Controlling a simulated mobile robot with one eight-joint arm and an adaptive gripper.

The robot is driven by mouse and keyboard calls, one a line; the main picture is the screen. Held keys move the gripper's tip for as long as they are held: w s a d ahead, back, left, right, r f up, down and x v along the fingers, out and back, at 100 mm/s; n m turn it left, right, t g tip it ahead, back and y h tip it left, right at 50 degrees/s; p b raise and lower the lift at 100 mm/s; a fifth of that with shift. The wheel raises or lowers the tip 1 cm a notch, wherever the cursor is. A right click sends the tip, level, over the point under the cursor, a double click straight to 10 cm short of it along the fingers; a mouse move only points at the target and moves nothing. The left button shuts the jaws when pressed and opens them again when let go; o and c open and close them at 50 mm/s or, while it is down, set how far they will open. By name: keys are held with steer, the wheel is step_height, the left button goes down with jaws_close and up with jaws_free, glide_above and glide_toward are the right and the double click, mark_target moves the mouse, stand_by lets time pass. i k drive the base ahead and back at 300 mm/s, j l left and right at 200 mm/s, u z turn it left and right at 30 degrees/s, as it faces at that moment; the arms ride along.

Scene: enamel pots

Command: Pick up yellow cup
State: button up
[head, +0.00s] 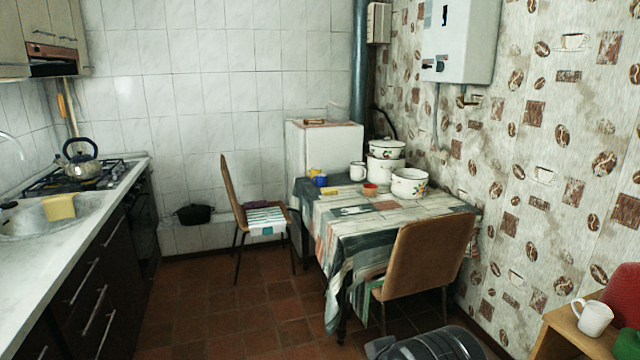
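A small yellow cup (314,172) stands at the far left corner of the cloth-covered table (385,232). A blue cup (321,181) stands right in front of it and hides part of it. The yellow cup is small in the head view, so its handle and exact shape are hard to make out. My gripper is not in view.
The table also bears a yellow flat item (331,191), a red bowl (370,189), a white mug (357,171) and white enamel pots (409,184). A chair (425,258) stands at the near side, another chair (231,190) at the left. Floor (225,310) is open left of the table.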

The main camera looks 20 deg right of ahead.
mark_target(313, 174)
steer(key=i+j+u, duration=0.2)
steer(key=i, duration=0.4)
steer(key=i+j, duration=0.1)
steer(key=i, duration=2.05)
steer(key=i+j+z, duration=0.15)
steer(key=i+z, duration=0.3)
steer(key=i+j+z, duration=0.35)
steer(key=i+z, duration=0.15)
steer(key=i+j+z, duration=0.7)
steer(key=j+z, duration=0.25)
steer(key=j, duration=0.2)
steer(key=i+j+z, duration=0.1)
steer(key=i+j, duration=0.15)
steer(key=i, duration=0.1)
